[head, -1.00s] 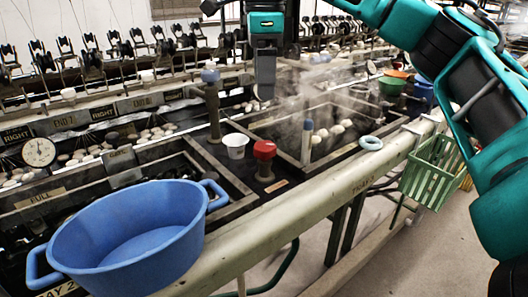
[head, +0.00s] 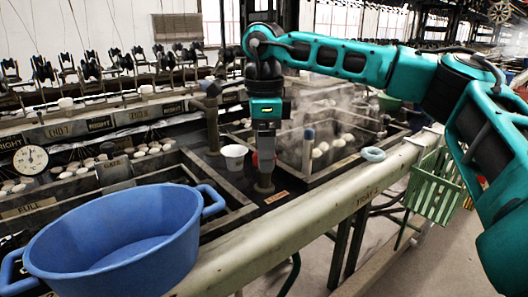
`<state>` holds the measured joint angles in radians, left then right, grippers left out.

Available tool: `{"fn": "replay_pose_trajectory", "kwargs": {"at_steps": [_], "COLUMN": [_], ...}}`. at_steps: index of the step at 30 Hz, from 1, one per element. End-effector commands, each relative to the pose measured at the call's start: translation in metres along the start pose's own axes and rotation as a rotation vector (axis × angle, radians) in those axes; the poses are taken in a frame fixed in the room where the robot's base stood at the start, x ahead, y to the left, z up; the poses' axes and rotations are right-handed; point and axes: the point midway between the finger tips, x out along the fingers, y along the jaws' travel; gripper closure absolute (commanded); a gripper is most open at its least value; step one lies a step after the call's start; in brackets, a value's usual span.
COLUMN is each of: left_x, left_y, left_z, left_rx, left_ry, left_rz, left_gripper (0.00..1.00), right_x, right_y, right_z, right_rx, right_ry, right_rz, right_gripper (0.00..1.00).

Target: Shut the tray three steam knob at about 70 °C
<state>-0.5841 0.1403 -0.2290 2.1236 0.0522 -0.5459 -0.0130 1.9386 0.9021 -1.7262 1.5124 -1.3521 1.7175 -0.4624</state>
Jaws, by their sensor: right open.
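A red knob (head: 255,160) stands on the dark ledge between two basins. My right gripper (head: 264,186) points straight down in front of it and hides most of it; only slivers of red show at the sides. The right jaws are open, seen edge-on, and I cannot tell whether they touch the knob. A small label (head: 276,197) lies by the knob's foot. The front rail (head: 330,203) carries a tray label, probably tray three, at the right basin (head: 345,160), where steam rises. A round dial (head: 31,158) is at the far left; its reading is too small to tell. My left gripper is out of view.
A white cup (head: 234,157) stands just left of the knob. A blue-topped post (head: 308,148) rises at right, another post (head: 212,120) behind. A large blue tub (head: 120,240) fills the front left. A pale ring (head: 373,154) lies on the rail; a green basket (head: 435,185) hangs at right.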

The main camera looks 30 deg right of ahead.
Motion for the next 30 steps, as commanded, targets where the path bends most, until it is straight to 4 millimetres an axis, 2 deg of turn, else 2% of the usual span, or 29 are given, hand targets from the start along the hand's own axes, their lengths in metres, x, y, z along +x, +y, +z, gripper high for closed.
{"fn": "replay_pose_trajectory", "kwargs": {"at_steps": [7,24,30], "left_x": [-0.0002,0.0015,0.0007], "left_y": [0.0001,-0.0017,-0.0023], "left_z": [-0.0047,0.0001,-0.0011], "left_rx": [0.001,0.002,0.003], "left_ry": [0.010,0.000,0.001], "left_rz": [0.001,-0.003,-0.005], "left_gripper": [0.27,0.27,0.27], "right_x": [0.0005,0.0001,-0.0002], "right_y": [0.0000,0.0000,0.0000], "right_z": [-0.0001,0.0000,0.0001], "right_rx": [0.000,0.000,0.010], "right_ry": [0.000,0.000,0.000], "right_rz": [0.000,0.000,0.000], "right_gripper": [0.27,0.82,0.83]}}
